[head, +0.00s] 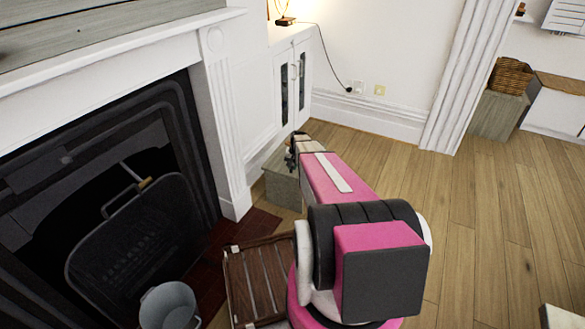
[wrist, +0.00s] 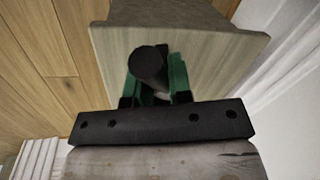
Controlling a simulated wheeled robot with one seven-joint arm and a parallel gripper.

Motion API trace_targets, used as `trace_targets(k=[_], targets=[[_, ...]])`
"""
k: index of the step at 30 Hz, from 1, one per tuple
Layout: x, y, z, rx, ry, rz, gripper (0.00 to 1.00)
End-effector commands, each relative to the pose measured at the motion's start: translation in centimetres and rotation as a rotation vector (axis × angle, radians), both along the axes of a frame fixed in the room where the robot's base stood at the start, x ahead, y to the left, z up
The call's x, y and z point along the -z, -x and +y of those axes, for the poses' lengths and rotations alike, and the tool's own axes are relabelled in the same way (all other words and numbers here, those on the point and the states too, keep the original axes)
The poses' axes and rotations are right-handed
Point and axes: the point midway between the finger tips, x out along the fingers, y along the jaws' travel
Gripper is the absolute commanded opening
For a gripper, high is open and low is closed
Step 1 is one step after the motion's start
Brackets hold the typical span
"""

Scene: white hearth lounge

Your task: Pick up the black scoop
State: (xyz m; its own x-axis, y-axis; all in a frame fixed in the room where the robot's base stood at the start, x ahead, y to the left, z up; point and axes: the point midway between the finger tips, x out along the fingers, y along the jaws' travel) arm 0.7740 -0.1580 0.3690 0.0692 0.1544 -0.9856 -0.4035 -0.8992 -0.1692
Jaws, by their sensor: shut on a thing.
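The black scoop (wrist: 148,64) shows in the wrist view as a dark, rounded end between the green fingers of my gripper (wrist: 158,82). My gripper is shut on it. The rest of the scoop is hidden behind the fingers and the dark gripper bar. Behind the scoop is a pale grey wooden box (wrist: 215,55). I cannot tell whether the scoop touches it. In the head view the same box (head: 282,187) stands on the floor by the white cabinet, and my arm largely hides the gripper and the scoop.
A fireplace with a dark screen (head: 135,240) is at left, with a grey bucket (head: 169,305) before it. A slatted wooden rack (head: 262,280) stands near my arm. A white cabinet (head: 293,80) is behind the box. Wooden floor (head: 480,230) is clear to the right.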

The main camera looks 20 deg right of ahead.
Motion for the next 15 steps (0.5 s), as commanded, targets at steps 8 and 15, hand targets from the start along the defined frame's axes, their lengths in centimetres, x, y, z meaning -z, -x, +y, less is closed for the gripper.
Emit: trace_targets(k=[8,15], targets=[[-4.5,1.4,1.8,-0.003,0.000,0.000,0.00],[-7.6,4.1,6.2,-0.002,0.000,0.000,0.00]])
